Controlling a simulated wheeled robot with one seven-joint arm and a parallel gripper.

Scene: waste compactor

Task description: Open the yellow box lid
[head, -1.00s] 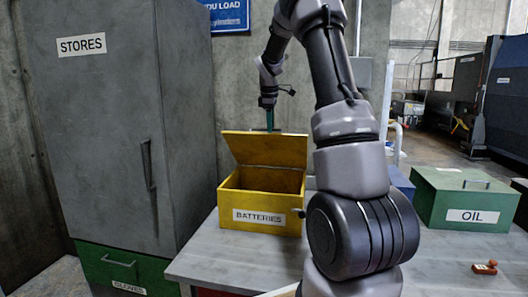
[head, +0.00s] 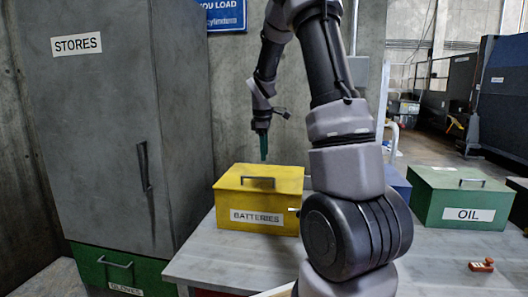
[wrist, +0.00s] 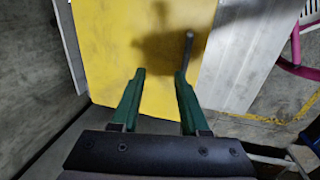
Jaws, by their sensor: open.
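The yellow box (head: 250,216), labelled BATTERIES, stands on the grey table with its lid (head: 235,180) down and shut. A dark bar handle (head: 257,178) sits on the lid. My gripper (head: 263,155) hangs above the lid, pointing down, with clear space between its fingertips and the handle. In the wrist view its two green fingers (wrist: 160,75) are apart and empty. The yellow lid (wrist: 115,40) fills much of that view's middle, and the handle (wrist: 187,50) lies just beyond the right fingertip.
The grey STORES cabinet (head: 100,130) stands close on the left. A green OIL box (head: 455,210) with a shut lid is on the right of the table (head: 225,260). A small red object (head: 482,265) lies in front of it. A blue box (head: 398,183) is partly hidden by my arm.

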